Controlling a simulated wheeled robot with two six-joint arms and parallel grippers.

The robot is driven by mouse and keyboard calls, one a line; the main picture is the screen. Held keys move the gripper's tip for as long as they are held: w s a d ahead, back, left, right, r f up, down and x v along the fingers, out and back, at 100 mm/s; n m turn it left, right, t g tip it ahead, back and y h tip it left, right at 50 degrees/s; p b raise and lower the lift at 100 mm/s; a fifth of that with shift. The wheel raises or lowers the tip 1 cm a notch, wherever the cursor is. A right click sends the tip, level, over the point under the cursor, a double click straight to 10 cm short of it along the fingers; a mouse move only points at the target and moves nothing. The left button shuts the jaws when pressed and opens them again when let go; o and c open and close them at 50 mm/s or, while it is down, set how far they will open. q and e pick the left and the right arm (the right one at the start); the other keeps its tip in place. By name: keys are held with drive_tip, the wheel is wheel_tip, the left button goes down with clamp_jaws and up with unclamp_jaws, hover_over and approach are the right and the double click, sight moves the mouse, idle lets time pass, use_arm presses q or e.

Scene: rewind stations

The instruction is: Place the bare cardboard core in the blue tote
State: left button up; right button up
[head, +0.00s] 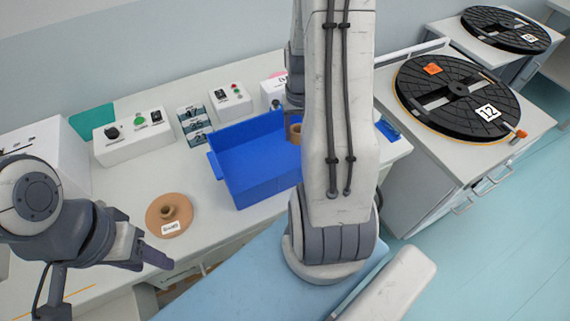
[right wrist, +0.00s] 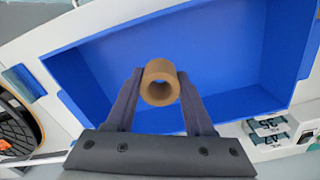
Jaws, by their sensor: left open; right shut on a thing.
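The bare cardboard core (right wrist: 160,69) is a short brown tube, seen nearly end-on in the right wrist view. My right gripper (right wrist: 160,75) is shut on it, one finger on each side. The blue tote (right wrist: 235,55) lies behind the core in that view, and its visible inside is empty. In the head view the tote (head: 245,155) stands on the bench, and the core (head: 295,132) shows at its right part, beside my right arm, which hides most of that gripper. The height above the tote floor is unclear. My left gripper (head: 150,258) is open and empty at the bench's front.
A brown flanged piece with a white label (head: 170,215) lies left of the tote. Control boxes (head: 133,136) and numbered cards (head: 195,125) stand behind. Black reels (head: 458,97) sit on cabinets at right. Bare bench lies between the flanged piece and the tote.

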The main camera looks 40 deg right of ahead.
drive_tip(key=s+d+m+b, duration=0.2)
drive_tip(key=s+d, duration=0.3)
drive_tip(key=p, duration=0.3)
hover_over(283, 156)
wheel_tip(283, 156, down, 7)
drive_tip(key=shift+s, duration=0.15)
drive_tip(key=shift+a+f, duration=0.1)
drive_tip(key=shift+f, duration=0.15)
wheel_tip(283, 156, down, 3)
drive_tip(key=shift+f+p, duration=0.1)
drive_tip(key=shift+p, duration=0.3)
use_arm(q)
drive_tip(key=shift+r, duration=0.35)
use_arm(e)
drive_tip(key=shift+f, duration=0.3)
use_arm(q)
drive_tip(key=shift+f, duration=0.1)
use_arm(e)
drive_tip(key=shift+f, duration=0.1)
drive_tip(key=o, duration=1.3)
